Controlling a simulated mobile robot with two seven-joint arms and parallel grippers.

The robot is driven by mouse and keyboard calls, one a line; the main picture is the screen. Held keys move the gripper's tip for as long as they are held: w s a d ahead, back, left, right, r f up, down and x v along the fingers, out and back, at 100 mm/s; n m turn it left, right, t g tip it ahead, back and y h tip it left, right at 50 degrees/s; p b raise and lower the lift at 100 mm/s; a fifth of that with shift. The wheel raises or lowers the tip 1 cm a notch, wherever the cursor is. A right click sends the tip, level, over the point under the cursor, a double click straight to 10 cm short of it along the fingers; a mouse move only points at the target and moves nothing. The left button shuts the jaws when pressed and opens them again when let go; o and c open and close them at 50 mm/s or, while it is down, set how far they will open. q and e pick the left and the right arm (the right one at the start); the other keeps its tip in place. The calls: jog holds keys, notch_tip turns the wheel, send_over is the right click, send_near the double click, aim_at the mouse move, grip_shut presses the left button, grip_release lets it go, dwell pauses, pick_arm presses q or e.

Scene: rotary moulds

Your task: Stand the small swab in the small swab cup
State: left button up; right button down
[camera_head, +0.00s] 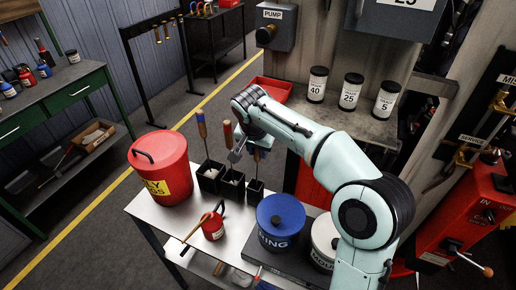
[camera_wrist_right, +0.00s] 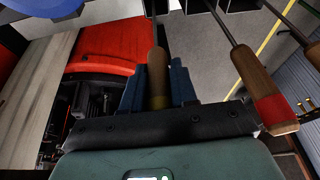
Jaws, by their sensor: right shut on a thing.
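My right gripper (camera_head: 246,152) is shut on the small swab's wooden handle (camera_wrist_right: 157,72), which has a yellowish band near the jaws. In the wrist view its blue fingers (camera_wrist_right: 158,88) flank the handle. Three black square cups stand in a row on the metal table; the smallest, at the right (camera_head: 255,192), is the small swab cup. The held swab's thin rod points down toward this cup, below the gripper. I cannot tell whether its tip is inside. My left gripper is out of view.
A red drum (camera_head: 160,158), small red pot (camera_head: 213,228) and blue-lidded tub (camera_head: 281,222) crowd the table (camera_head: 188,218).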

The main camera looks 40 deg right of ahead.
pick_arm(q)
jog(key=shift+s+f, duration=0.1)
pick_arm(e)
jog(key=shift+f, duration=0.15)
jog(key=c, duration=0.8)
grip_release()
pick_arm(q)
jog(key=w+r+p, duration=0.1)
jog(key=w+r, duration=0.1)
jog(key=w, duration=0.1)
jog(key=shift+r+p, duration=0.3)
jog(key=shift+p, duration=0.1)
pick_arm(e)
jog(key=v, duration=1.3)
jog(key=shift+r, duration=0.2)
